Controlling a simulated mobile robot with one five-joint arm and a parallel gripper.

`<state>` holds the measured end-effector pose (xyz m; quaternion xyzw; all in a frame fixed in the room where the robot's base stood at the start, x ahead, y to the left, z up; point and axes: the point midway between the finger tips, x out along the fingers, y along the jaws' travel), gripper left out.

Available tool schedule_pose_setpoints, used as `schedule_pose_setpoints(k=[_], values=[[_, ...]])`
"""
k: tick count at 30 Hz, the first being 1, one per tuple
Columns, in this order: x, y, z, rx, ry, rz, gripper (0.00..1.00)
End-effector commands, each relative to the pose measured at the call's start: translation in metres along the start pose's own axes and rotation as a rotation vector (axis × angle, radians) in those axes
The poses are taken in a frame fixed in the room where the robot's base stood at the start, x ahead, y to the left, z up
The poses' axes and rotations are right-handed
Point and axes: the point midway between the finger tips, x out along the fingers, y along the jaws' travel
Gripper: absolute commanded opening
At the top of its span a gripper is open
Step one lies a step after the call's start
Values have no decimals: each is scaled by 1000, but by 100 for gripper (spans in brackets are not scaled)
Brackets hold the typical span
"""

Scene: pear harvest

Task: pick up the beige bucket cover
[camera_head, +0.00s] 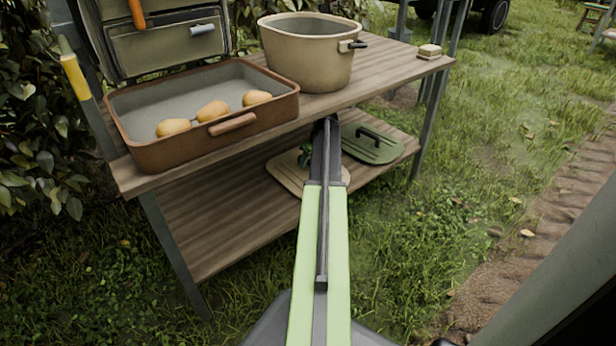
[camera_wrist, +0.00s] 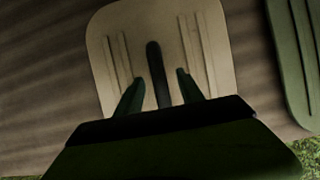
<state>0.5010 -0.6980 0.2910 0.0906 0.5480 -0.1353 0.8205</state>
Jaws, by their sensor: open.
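The beige bucket cover (camera_head: 287,170) lies flat on the lower shelf of the wooden bench, partly hidden behind my arm in the head view. In the wrist view the beige cover (camera_wrist: 108,45) fills the middle, with ridges and a dark handle (camera_wrist: 157,70) standing along its centre. My gripper (camera_wrist: 160,84) is open above the cover, one finger on each side of the handle's near part.
A green cover (camera_head: 372,146) lies right of the beige one, and its edge shows in the wrist view (camera_wrist: 292,60). The upper shelf holds a brown tray (camera_head: 215,137) with pears, a beige bucket (camera_head: 310,60) and a small block (camera_head: 430,50). The lower shelf's left part is clear.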

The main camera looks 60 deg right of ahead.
Motion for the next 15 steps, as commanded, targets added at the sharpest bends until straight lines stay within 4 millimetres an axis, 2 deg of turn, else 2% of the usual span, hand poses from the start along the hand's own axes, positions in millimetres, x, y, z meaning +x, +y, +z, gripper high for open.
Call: schedule_pose_setpoints(k=[4,12,14,15], values=[[-2,0,1,0,0,0,44],[-2,2,1,-2,0,1,8],[-2,2,1,-2,0,1,1],[-2,2,1,-2,0,1,0]])
